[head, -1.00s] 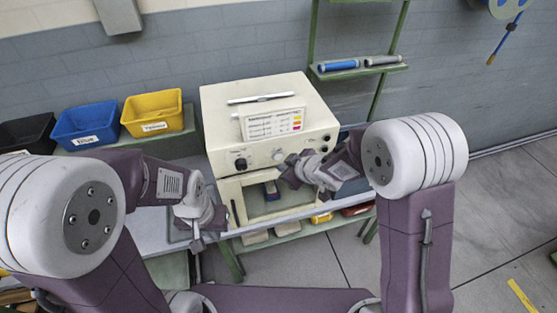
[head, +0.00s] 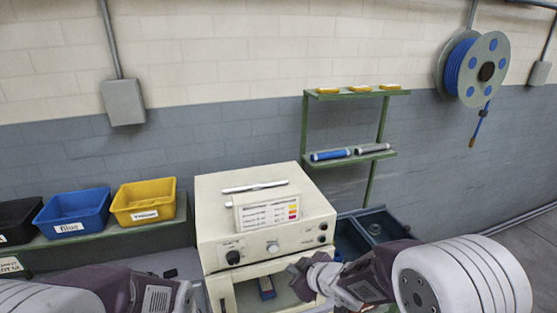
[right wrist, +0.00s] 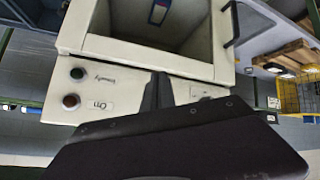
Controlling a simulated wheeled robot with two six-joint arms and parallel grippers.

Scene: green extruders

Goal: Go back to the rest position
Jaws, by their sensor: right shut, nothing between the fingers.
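My right gripper (head: 302,276) is shut and empty, in front of the cream machine (head: 262,222), beside its open chamber in the head view. In the right wrist view its dark closed fingers (right wrist: 158,92) point at the machine's front panel (right wrist: 110,92). I cannot tell whether they touch it.
Black, blue (head: 74,212) and yellow (head: 143,201) bins stand on a shelf at left. A dark blue container (head: 372,234) is right of the machine. A blue hose reel (head: 474,69) hangs at right.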

